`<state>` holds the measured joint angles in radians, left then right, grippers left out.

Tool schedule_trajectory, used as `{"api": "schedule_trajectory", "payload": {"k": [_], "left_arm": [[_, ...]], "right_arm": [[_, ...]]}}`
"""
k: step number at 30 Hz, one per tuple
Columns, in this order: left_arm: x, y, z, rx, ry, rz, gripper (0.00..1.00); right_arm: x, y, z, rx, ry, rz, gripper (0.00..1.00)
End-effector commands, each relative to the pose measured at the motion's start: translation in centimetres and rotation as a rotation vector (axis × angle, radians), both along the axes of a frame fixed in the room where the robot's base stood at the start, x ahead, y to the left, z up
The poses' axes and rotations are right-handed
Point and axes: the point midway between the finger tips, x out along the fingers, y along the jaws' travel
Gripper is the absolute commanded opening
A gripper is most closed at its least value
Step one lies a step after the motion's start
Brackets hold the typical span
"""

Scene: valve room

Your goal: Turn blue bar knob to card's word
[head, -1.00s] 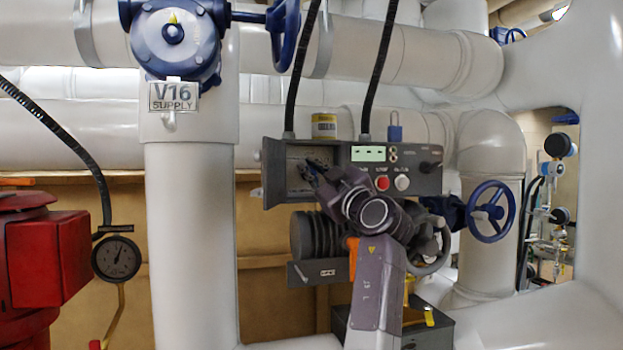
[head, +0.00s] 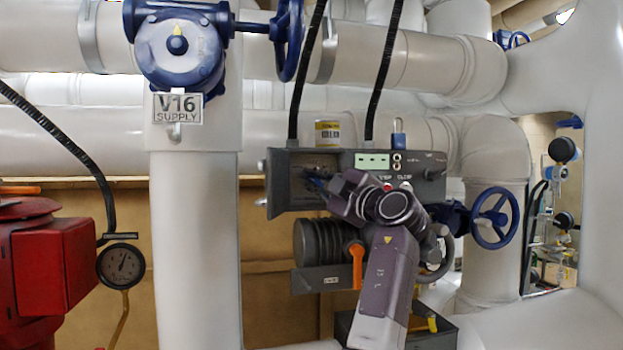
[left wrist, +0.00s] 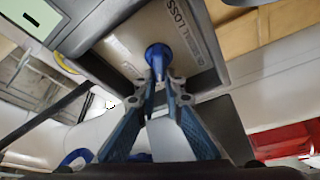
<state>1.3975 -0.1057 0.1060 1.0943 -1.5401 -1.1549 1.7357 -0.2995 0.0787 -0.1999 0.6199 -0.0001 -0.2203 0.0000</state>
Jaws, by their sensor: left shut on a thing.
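The blue bar knob (left wrist: 157,52) sits on a pale panel face inside the open recess of a grey control box (head: 345,205). My left gripper (head: 314,178) reaches into this recess at the box's left end. In the left wrist view its two fingertips (left wrist: 158,76) are closed on the knob's bar. Printed lettering ending in "LOSS" (left wrist: 188,25) runs beside the knob; a second mark on the other side is too blurred to read. In the head view the gripper and arm mostly hide the knob. I cannot make out a card with a readable word. My right gripper is not in view.
The box also carries a green display (head: 372,160), a red button (head: 387,187) and a black knob (head: 432,173). A blue handwheel (head: 493,217) is right; the V16 pipe (head: 195,250) is left.

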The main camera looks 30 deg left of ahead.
Motion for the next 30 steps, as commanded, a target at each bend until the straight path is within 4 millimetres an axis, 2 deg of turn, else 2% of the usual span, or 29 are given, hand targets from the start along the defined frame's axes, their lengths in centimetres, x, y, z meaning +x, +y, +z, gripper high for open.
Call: {"api": "schedule_trajectory", "payload": {"k": [6, 7, 12, 20, 23, 26, 30], "left_arm": [[0.1, 0.0, -0.1, 0.000, 0.002, -0.004, 0.00], [0.1, 0.0, -0.1, 0.000, 0.003, -0.004, 0.10], [0.1, 0.0, -0.1, 0.000, 0.003, -0.003, 0.26], [0.0, -0.1, 0.0, 0.001, 0.002, -0.002, 0.26], [-0.1, -0.7, -0.2, 0.002, 0.002, -0.002, 0.26], [-0.6, -2.1, -0.5, 0.002, 0.002, -0.004, 0.26], [-1.6, -4.9, -1.1, 0.001, 0.003, -0.005, 0.26]], "right_arm": [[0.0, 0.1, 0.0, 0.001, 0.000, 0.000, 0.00], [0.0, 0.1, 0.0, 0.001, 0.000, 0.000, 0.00], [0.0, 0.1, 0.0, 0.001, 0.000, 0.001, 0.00], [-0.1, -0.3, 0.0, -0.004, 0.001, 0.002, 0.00], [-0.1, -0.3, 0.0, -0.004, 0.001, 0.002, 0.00], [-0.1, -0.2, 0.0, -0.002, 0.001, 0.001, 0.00], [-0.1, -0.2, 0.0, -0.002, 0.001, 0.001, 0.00]]}}
